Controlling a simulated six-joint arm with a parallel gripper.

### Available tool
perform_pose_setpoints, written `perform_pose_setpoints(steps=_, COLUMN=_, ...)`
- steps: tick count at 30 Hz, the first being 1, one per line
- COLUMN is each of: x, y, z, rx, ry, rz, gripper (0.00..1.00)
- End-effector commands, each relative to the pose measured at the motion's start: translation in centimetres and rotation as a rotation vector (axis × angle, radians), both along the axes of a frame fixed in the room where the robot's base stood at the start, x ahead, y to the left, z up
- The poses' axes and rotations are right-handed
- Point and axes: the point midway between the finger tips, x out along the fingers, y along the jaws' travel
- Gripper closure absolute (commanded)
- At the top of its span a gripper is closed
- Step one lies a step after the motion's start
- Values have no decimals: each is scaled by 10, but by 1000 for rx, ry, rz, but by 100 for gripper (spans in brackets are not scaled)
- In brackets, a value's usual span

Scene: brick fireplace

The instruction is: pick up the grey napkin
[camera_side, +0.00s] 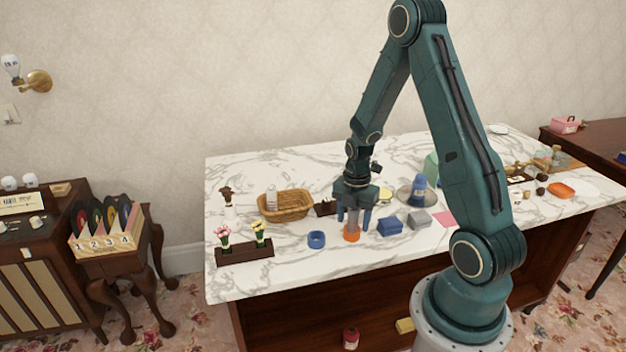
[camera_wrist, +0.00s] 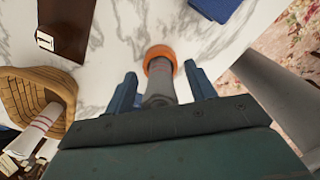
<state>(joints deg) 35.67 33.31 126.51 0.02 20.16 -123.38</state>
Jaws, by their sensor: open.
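The grey napkin (camera_side: 353,221) is a roll standing upright with its lower end in an orange ring (camera_side: 352,237) on the marble table. In the wrist view the napkin (camera_wrist: 160,91) points towards the camera, with the orange ring (camera_wrist: 157,53) around its far end. My gripper (camera_side: 354,220) is open and points down over the napkin. Its two fingers, also in the wrist view (camera_wrist: 161,76), stand on either side of the roll, with a visible gap on each side.
A wicker basket (camera_side: 284,205) holds a pale striped roll (camera_wrist: 36,132). A dark flower stand (camera_side: 245,251) is at the left front.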

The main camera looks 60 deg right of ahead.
Motion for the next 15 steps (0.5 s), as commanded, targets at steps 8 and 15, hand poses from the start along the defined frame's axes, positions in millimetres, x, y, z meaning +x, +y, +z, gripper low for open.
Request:
perform_pose_setpoints(steps=8, x=0, y=0, z=0, rx=0, ry=0, rz=0, gripper=88)
perform_pose_setpoints(steps=15, x=0, y=0, z=0, rx=0, ry=0, rz=0, gripper=92)
